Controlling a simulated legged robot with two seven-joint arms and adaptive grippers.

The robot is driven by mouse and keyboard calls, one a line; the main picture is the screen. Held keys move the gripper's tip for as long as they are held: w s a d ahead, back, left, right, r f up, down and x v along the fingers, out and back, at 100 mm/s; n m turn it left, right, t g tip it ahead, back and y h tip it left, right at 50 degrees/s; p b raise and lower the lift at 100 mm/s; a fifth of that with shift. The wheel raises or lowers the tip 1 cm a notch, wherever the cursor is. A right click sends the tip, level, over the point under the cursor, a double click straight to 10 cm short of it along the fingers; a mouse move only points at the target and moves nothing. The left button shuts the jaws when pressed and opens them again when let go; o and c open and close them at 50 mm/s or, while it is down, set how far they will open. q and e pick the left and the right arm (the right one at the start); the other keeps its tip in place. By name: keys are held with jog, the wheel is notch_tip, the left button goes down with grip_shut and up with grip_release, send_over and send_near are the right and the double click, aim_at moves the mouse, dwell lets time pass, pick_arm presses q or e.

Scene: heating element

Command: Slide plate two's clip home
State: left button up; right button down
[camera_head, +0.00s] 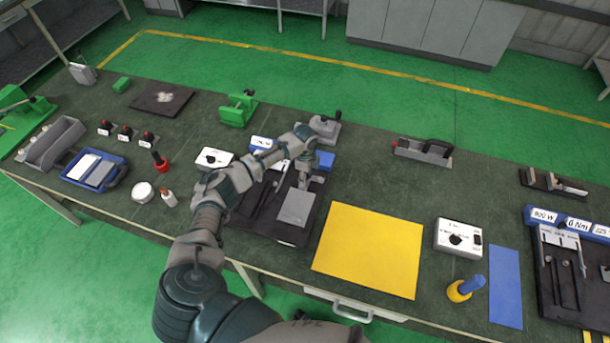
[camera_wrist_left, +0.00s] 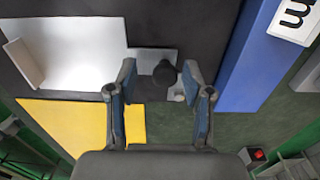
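My left gripper (camera_head: 304,183) reaches over a black fixture (camera_head: 250,219) in the middle of the bench. In the left wrist view its two blue-padded fingers (camera_wrist_left: 160,80) are apart. A dark round knob (camera_wrist_left: 165,72) shows between the fingertips, with a gap on each side. The knob is by a small grey metal strip (camera_wrist_left: 146,55), which looks like the clip. A flat silver plate (camera_wrist_left: 80,48) with a raised edge lies beside the strip; it also shows in the head view (camera_head: 296,207). I cannot read which plate is number two. My right gripper is out of sight.
A yellow sheet (camera_head: 369,249) lies right of the fixture. A blue labelled bar (camera_wrist_left: 262,50) borders it in the wrist view. A white dial box (camera_head: 458,239), blue-and-yellow tool (camera_head: 466,288) and second black fixture (camera_head: 570,299) stand farther right. Green bench (camera_head: 390,185) is clear behind the sheet.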

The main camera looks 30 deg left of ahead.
pick_arm(q)
jog(key=shift+w, duration=0.1)
jog(key=shift+r, duration=0.3)
notch_tip(320, 180, up, 11)
jog(key=shift+r, duration=0.15)
dwell(0.4)
